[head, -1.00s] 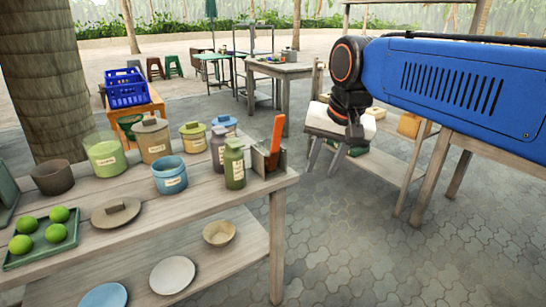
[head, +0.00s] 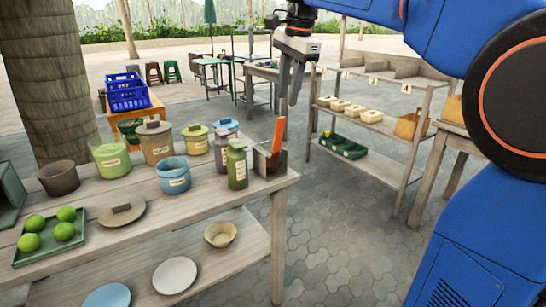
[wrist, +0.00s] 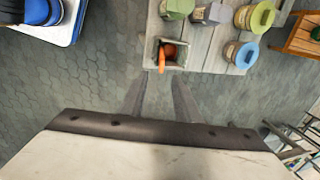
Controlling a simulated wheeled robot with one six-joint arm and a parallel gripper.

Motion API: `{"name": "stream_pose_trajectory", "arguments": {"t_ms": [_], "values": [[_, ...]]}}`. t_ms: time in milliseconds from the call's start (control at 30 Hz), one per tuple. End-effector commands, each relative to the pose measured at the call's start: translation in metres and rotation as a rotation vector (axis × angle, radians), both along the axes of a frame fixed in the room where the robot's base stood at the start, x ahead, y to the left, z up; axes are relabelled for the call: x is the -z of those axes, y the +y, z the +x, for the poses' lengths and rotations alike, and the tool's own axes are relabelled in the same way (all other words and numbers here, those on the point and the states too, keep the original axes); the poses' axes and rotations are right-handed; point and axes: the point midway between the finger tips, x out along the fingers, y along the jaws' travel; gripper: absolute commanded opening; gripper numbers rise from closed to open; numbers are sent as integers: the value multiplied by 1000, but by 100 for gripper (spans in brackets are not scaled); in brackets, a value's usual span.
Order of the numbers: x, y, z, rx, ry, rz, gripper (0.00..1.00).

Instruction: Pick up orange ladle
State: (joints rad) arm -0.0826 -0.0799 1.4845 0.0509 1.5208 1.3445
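The orange ladle (head: 278,136) stands in a small grey holder (head: 262,163) at the right end of the wooden table, its handle sticking up. In the wrist view the ladle (wrist: 162,57) shows from above inside the square holder (wrist: 172,65). My gripper (head: 291,100) hangs above and close to the ladle's handle in the head view, fingers pointing down. In the wrist view my gripper's two fingers (wrist: 158,85) are spread apart with nothing between them, and the ladle lies beyond the fingertips. The lower part of the ladle is hidden by the holder.
The table (head: 200,212) also bears a green jar (head: 237,166), a grey jar (head: 221,149), a blue pot (head: 173,177) and other canisters left of the holder. A tray of green balls (head: 45,240) is at far left. A shelf rack (head: 372,130) stands behind at right; paved floor lies between.

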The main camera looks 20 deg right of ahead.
Motion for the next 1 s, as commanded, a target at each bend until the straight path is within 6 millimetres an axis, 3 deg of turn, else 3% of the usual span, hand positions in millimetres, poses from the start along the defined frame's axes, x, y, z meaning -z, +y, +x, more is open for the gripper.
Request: {"name": "stream_pose_trajectory", "arguments": {"t_ms": [500, 833, 1000], "values": [[88, 6, 18, -2, 2, -1, 30], [110, 9, 23, -3, 2, -1, 30], [132, 14, 29, -3, 2, -1, 30]]}}
